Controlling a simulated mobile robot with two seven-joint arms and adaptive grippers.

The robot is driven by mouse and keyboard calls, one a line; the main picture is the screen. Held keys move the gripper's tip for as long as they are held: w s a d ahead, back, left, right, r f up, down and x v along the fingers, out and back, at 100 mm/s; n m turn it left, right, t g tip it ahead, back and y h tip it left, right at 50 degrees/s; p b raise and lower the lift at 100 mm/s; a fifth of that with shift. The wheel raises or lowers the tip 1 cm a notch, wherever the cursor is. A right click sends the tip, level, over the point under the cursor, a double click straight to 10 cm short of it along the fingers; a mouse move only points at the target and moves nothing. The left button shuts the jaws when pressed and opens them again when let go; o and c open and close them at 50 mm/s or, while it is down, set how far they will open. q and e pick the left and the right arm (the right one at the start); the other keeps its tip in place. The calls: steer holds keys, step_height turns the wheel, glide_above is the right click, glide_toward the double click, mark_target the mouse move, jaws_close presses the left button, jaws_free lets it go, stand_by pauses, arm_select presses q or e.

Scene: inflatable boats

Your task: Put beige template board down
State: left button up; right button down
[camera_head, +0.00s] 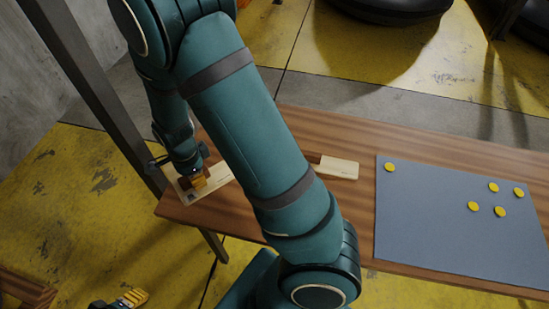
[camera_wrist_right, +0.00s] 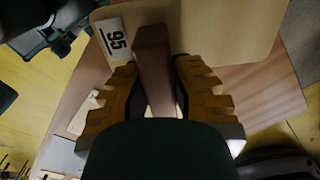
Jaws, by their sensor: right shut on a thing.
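The beige template board (camera_head: 219,174) is at the left end of the wooden table, partly covered by my right gripper (camera_head: 200,187). In the right wrist view, the board (camera_wrist_right: 225,30) carries a white label reading 95 and a brown upright handle (camera_wrist_right: 152,60). My right gripper (camera_wrist_right: 155,92) is shut on that handle, one ridged yellow finger on each side. I cannot tell whether the board touches the tabletop. My left gripper (camera_head: 132,298) shows only in part at the bottom left of the head view, away from the board; its opening is unclear.
The wooden table (camera_head: 420,130) holds another beige piece (camera_head: 338,167) right of my arm and a grey mat (camera_head: 440,230) with several yellow discs. A dark metal post (camera_head: 95,85) stands close to the table's left end. Black inflatables (camera_head: 395,8) lie beyond.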

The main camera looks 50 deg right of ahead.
steer(key=m, duration=0.2)
steer(key=d+m, duration=0.1)
steer(key=m, duration=0.2)
steer(key=shift+d+r+m, duration=0.1)
steer(key=shift+r+m, duration=0.1)
steer(key=shift+m, duration=0.1)
steer(key=b, duration=0.1)
glide_above(208, 196)
step_height(208, 196, down, 6)
steer(key=shift+s+r, duration=0.1)
steer(key=shift+r, duration=0.15)
step_height(208, 196, down, 4)
steer(key=shift+f+b, duration=0.1)
steer(key=shift+b, duration=0.6)
steer(key=shift+f, duration=0.25)
steer(key=shift+f, duration=0.1)
steer(key=c, duration=1)
jaws_free()
